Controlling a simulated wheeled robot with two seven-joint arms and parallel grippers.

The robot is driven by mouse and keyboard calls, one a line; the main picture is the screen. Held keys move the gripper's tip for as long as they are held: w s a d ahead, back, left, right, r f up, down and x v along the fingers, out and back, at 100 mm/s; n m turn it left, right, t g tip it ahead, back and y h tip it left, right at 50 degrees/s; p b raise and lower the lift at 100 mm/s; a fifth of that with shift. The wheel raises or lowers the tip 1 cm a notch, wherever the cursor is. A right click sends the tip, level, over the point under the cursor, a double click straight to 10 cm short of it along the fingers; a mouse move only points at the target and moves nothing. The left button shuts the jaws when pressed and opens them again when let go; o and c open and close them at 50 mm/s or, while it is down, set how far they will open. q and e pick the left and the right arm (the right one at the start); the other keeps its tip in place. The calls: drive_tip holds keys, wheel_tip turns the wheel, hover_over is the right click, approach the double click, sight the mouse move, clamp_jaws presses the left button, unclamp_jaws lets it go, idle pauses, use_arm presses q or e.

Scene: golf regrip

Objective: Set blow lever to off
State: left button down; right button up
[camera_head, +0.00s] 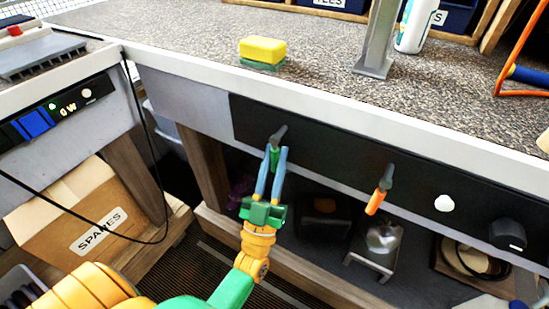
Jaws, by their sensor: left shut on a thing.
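A second lever with an orange grip (376,202) hangs down and slightly left, further right on the panel, untouched. No label shows which one is the blow lever. My right gripper is not in view.
A white button (444,203) and a black knob (507,234) are on the panel's right. A yellow sponge (262,50) and a metal post (378,40) stand on the speckled counter (180,35). A SPARES box (85,215) is at lower left. A shelf lies below the panel.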

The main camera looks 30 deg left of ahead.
sight(274, 166)
use_arm(q)
drive_tip(key=shift+r, duration=0.1)
drive_tip(key=c, duration=0.8)
unclamp_jaws()
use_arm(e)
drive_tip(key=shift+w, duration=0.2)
use_arm(q)
drive_tip(key=b+v, duration=0.2)
drive_tip(key=v, duration=0.4)
drive_tip(key=shift+s+d+f, duration=0.1)
drive_tip(key=shift+s+f, duration=0.1)
drive_tip(key=shift+f, duration=0.2)
drive_tip(key=shift+s, duration=0.15)
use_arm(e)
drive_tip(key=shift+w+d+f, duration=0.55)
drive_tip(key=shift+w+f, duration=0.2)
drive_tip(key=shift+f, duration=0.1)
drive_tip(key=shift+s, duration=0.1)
